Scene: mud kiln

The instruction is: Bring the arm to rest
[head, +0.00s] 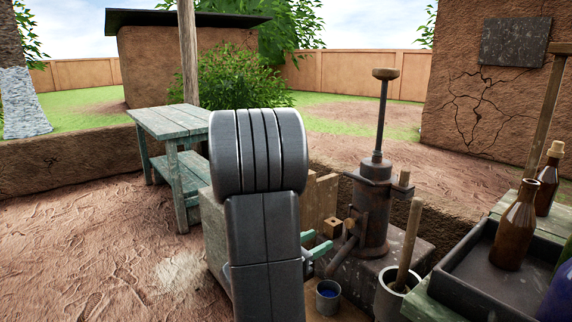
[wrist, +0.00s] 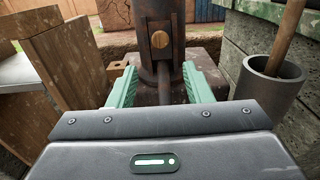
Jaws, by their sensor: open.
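My gripper (head: 316,252) has two green fingers and is in front of the rusty pump-like press. In the wrist view my gripper (wrist: 158,86) has its fingers spread apart with nothing held between them. The press (head: 374,215) stands behind the fingers, with an upright rod and a knob on top. Its dark body also shows in the wrist view (wrist: 160,20), with a spout pointing toward me between the fingers. I cannot tell whether either finger touches it. My dark arm links hide part of the middle of the head view.
A grey pot (head: 388,298) with a wooden stick stands right of the gripper. A small cup (head: 328,296) with blue contents is below. A dark tray (head: 476,284) and brown bottles (head: 515,232) are at right. A green table (head: 172,122) stands left, with open ground before it.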

